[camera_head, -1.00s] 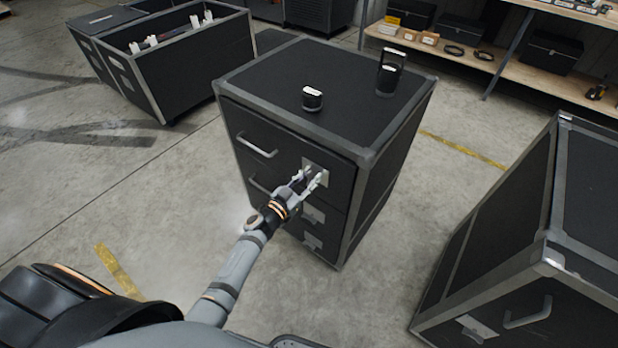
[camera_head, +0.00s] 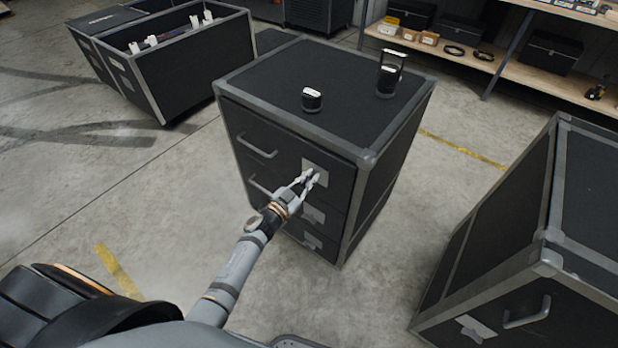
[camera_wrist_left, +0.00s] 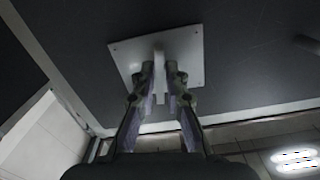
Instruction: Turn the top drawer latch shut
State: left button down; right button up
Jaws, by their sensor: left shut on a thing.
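The top drawer latch (camera_head: 315,171) is a light square plate on the right of the top drawer of the black case (camera_head: 291,144). In the left wrist view, the latch (camera_wrist_left: 191,49) has a narrow light handle (camera_wrist_left: 159,57) standing out from its plate. My left gripper (camera_head: 306,176) is at the latch, its fingers closed on the handle. In the wrist view, the fingertips of the left gripper (camera_wrist_left: 162,72) sit on both sides of the handle and hide part of it. My right gripper is not in view.
A black lamp-like item (camera_head: 312,100) and a taller handled item (camera_head: 389,74) stand on the case top. Lower latches (camera_head: 313,214) sit below the gripper. Another black case (camera_head: 540,240) stands at the right, an open tote (camera_head: 190,70) at the back left. Floor between is clear.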

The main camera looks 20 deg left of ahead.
pick_arm(q)
jog(key=m, duration=0.4)
jog(key=shift+d+f, duration=0.1)
jog(key=m, duration=0.5)
jog(key=shift+s+f, duration=0.1)
jog(key=shift+d+f+m+b, duration=0.15)
jog(key=shift+m+b, duration=0.85)
jog(key=shift+m, duration=2.3)
jog(key=c, duration=1.5)
grip_release()
